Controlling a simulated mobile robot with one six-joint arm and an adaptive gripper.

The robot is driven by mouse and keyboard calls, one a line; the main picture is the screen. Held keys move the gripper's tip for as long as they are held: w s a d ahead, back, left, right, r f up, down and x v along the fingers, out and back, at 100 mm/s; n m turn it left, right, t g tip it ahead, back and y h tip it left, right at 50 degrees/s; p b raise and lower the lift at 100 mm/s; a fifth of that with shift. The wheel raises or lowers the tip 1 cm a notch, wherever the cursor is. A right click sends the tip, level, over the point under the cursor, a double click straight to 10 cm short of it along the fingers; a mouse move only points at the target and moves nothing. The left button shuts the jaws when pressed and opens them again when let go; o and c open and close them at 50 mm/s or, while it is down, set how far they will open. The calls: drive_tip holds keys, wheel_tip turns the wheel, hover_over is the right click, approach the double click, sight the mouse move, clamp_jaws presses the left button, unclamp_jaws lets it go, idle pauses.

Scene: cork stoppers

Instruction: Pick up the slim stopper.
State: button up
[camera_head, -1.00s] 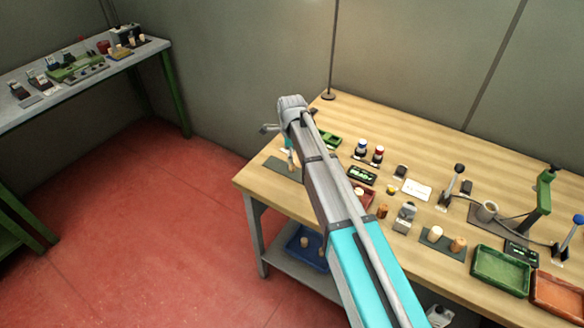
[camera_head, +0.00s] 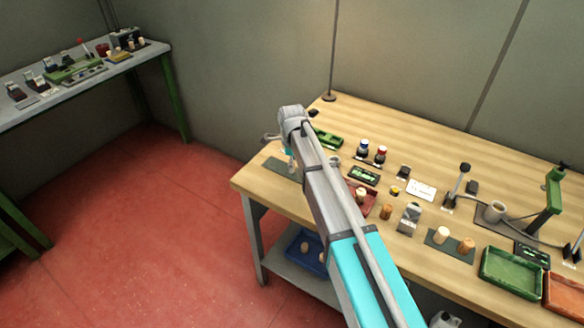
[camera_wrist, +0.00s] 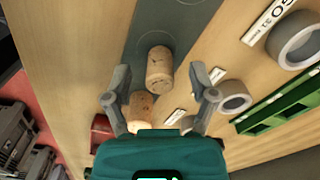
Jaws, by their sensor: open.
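In the wrist view two cork stoppers show at my gripper (camera_wrist: 163,97), whose two fingers are open and apart. One tan, speckled stopper (camera_wrist: 159,68) stands on the dark mat (camera_wrist: 150,22), just beyond the fingertips and roughly midway between them. A paler stopper (camera_wrist: 140,108) is nearer, between the fingers and close to the left one; its lower part is hidden by my gripper. I cannot tell for certain which is the slim one. In the head view the mat (camera_head: 279,168) lies at the table's left end, with my gripper over it, partly hidden by my arm.
Grey rings (camera_wrist: 233,97) and a green block (camera_wrist: 270,108) lie right of the mat. On the table (camera_head: 420,150), other corks stand on a second mat (camera_head: 453,252), near a green tray (camera_head: 511,274) and an orange tray (camera_head: 566,294). A grey bench (camera_head: 90,75) stands far left.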

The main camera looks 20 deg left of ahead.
drive_tip(key=c, duration=0.8)
drive_tip(key=shift+r, duration=0.15)
wheel_tip(320, 180, up, 3)
drive_tip(key=p, duration=0.3)
drive_tip(key=s+d+r+p, duration=0.2)
drive_tip(key=s+r+p, duration=0.1)
drive_tip(key=s, duration=0.1)
drive_tip(key=s+d+r+p, duration=0.2)
drive_tip(key=s+r+p, duration=0.1)
drive_tip(key=s, duration=0.1)
drive_tip(key=s+d+r+p, duration=0.2)
drive_tip(key=s+r+p, duration=0.1)
drive_tip(key=s+p, duration=0.1)
drive_tip(key=shift+s+d+r, duration=0.15)
drive_tip(key=shift+d+r, duration=0.2)
drive_tip(key=shift+d, duration=0.05)
drive_tip(key=shift+d, duration=0.1)
idle(0.6)
